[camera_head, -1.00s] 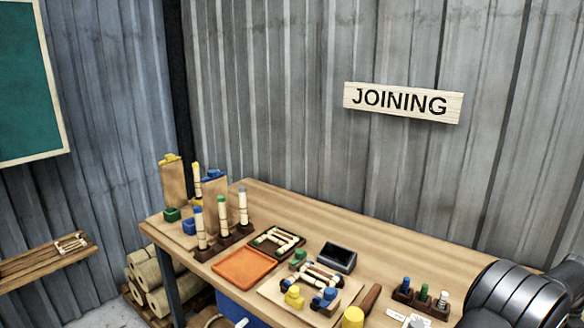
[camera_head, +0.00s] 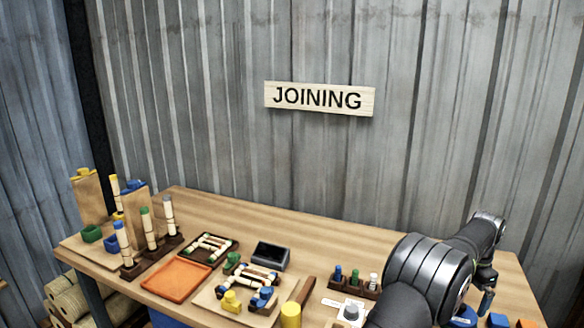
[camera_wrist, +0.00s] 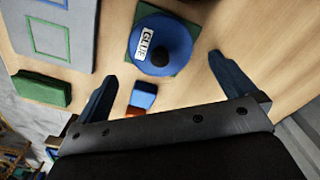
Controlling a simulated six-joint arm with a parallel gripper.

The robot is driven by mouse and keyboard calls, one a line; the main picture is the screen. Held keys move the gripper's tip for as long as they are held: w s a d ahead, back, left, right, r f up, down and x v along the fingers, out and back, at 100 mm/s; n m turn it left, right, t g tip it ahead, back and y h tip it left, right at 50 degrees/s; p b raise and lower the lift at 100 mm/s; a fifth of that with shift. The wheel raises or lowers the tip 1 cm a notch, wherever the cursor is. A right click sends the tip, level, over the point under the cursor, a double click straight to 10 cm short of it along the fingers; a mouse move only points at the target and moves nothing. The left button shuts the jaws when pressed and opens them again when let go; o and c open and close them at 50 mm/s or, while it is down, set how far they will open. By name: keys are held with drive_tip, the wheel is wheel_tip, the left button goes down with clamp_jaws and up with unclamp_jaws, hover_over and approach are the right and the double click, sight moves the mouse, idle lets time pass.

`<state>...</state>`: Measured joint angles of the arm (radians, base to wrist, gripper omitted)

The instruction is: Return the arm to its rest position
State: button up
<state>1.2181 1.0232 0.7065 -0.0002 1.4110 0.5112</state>
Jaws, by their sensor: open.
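My gripper (camera_wrist: 163,70) is open and empty in the wrist view, its two dark blue fingers spread wide above the wooden bench. A round blue pot labelled GLUE (camera_wrist: 163,45) on a green-edged square shows beyond and between the fingertips. In the head view my black arm reaches over the right end of the workbench (camera_head: 400,240).
Along the bench stand an orange tray (camera_head: 175,279), a dark box (camera_head: 271,255) and a jig board with rattan (camera_head: 210,300). The bench's back right is clear.

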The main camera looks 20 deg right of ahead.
wheel_tip(320, 180, down, 6)
drive_tip(key=shift+r, duration=0.15)
wheel_tip(320, 180, up, 4)
drive_tip(key=shift+r, duration=0.25)
drive_tip(key=s+a+r, duration=0.2)
drive_tip(key=s+r, duration=0.5)
drive_tip(key=s, duration=0.5)
drive_tip(key=w+a+r, duration=0.4)
drive_tip(key=w+a, duration=0.3)
drive_tip(key=w, duration=0.2)
drive_tip(key=w+f, duration=0.2)
drive_tip(key=w, duration=0.1)
drive_tip(key=w+f, duration=0.3)
drive_tip(key=w, duration=0.1)
drive_tip(key=w+f, duration=0.2)
drive_tip(key=w, duration=0.2)
drive_tip(key=shift+w+f, duration=0.15)
drive_tip(key=shift+f, duration=0.1)
drive_tip(key=shift+w+f, duration=0.2)
drive_tip(key=shift+f, duration=1.85)
